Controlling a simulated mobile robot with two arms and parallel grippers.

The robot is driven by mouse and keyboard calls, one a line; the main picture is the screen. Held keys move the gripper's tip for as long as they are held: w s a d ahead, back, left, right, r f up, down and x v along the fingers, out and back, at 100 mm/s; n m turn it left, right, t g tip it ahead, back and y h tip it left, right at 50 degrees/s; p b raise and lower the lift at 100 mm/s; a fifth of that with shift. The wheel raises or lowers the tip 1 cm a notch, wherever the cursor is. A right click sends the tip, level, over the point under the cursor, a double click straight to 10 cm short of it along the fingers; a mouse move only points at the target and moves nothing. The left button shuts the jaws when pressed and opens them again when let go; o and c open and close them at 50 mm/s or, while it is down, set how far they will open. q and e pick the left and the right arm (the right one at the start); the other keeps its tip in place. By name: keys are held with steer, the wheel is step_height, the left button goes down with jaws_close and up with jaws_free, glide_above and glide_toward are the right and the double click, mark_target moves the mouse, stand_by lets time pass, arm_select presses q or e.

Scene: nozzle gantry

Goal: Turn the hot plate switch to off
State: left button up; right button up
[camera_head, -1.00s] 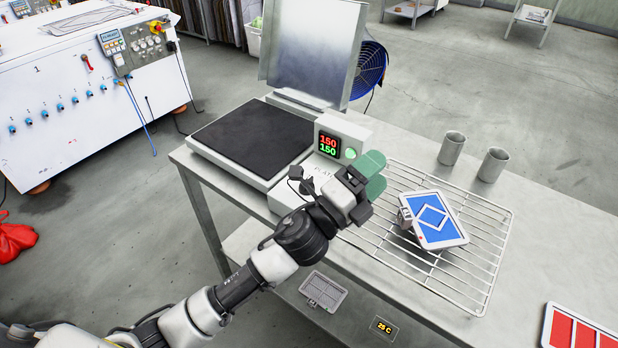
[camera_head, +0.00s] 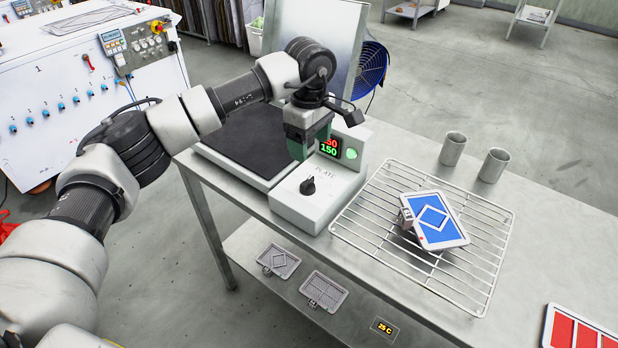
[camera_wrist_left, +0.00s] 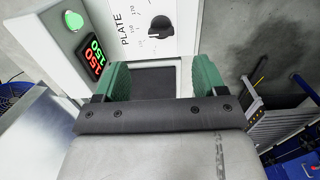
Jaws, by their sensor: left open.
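The hot plate's control box (camera_head: 340,186) is pale grey, with a black rotary switch knob (camera_head: 308,186) on its sloped front under the word PLATE. The knob also shows in the left wrist view (camera_wrist_left: 160,26), and nothing touches it. A red and green display (camera_head: 329,146) and a lit green lamp (camera_head: 351,153) sit above it. The dark plate (camera_head: 231,147) is partly behind my arm. My left gripper (camera_head: 308,142) has green fingers pointing down, beside the display and above the knob. In the left wrist view the fingers (camera_wrist_left: 158,80) are apart with nothing between them.
A wire rack (camera_head: 375,222) holding a blue-faced frame (camera_head: 434,219) stands right of the box. Two metal cups (camera_head: 452,148) are behind it. An upright metal lid (camera_head: 335,35) stands behind the plate. A red-faced frame (camera_head: 580,328) lies at front right.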

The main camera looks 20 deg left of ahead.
mark_target(309, 181)
arm_select(q)
step_height(309, 181, down, 11)
steer(key=shift+a+r+p, duration=0.1)
steer(key=shift+r+p, duration=0.05)
steer(key=shift+p, duration=1)
steer(key=shift+c, duration=0.2)
steer(key=c, duration=0.9)
